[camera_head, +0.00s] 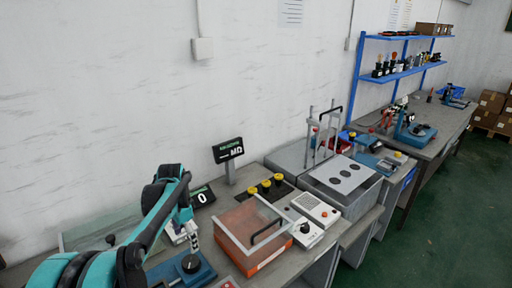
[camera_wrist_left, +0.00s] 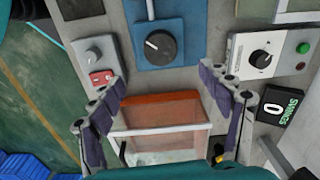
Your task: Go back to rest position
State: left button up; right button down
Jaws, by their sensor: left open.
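My left arm (camera_head: 150,232), teal and black, comes in from the lower left in the head view and bends above the workbench. My left gripper (camera_wrist_left: 163,84) is open in the wrist view, its two padded fingers spread apart with nothing held. An orange-framed clear box (camera_wrist_left: 165,115) shows between and beyond the fingers; I cannot tell its distance from them. In the head view the fingers are hard to make out. My right gripper is not in view.
A blue device with a black knob (camera_head: 190,263) stands close to my left arm. An orange-based clear box (camera_head: 253,232), a control box (camera_head: 302,230) and a grey press station (camera_head: 342,183) stand to the right. A counter display (camera_head: 201,196) is behind. Green floor is free at right.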

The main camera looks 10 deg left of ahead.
pick_arm(q)
jog(key=s+d+r+n+t, duration=0.3)
jog(key=s+d+r, duration=0.2)
jog(key=s+d, duration=0.4)
jog(key=s+d+f+n+t, duration=0.3)
jog(key=s+d, duration=0.3)
jog(key=s, duration=0.4)
jog(key=shift+d+f+n+t, duration=0.15)
jog(key=shift+d+n+t, duration=0.05)
jog(key=shift+n+t, duration=0.35)
